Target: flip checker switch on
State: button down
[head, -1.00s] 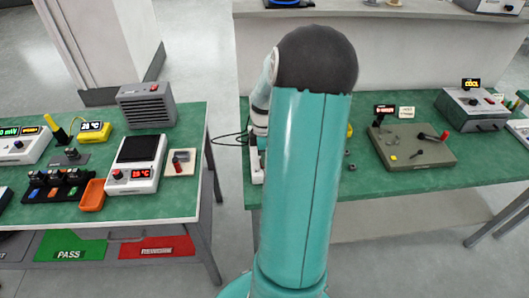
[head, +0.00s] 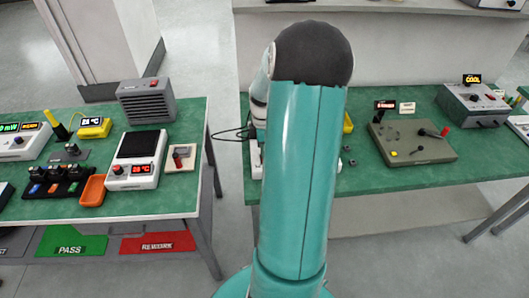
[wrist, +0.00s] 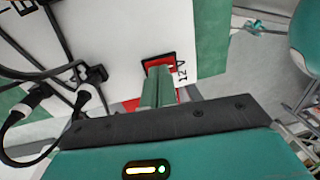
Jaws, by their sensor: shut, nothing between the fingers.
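In the wrist view, my gripper (wrist: 156,88) is shut and empty, with its green fingers over a white panel (wrist: 215,40). A black-framed switch (wrist: 161,57) with some red showing is just past the fingertips, beside a "12 V" label. The fingers cover much of it, so I cannot tell its position or whether they touch it. Red also shows beside the fingers. In the head view, my arm hides the gripper and most of a white unit (head: 255,160) on the right bench; I cannot tell if this is the checker.
Black cables with plugs (wrist: 85,92) lie left of the fingers in the wrist view. In the head view, a grey-green board (head: 440,155) and a grey box (head: 470,104) stand on the right bench. The left bench holds a white heater-like unit (head: 130,180) and an orange tray (head: 93,190).

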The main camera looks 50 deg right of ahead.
jog(key=shift+r, duration=0.1)
notch_tip(320, 180, up, 14)
jog(key=w+d, duration=0.1)
jog(key=shift+d+f, duration=0.2)
jog(key=shift+f, duration=0.05)
dwell(0.4)
jog(key=s+t, duration=0.1)
jog(key=s+t+y, duration=0.1)
jog(key=s, duration=0.1)
jog(key=s+t, duration=0.1)
jog(key=shift+s+d+r+y, duration=0.1)
jog(key=shift+s+d+y, duration=0.05)
jog(key=shift+d+y, duration=0.15)
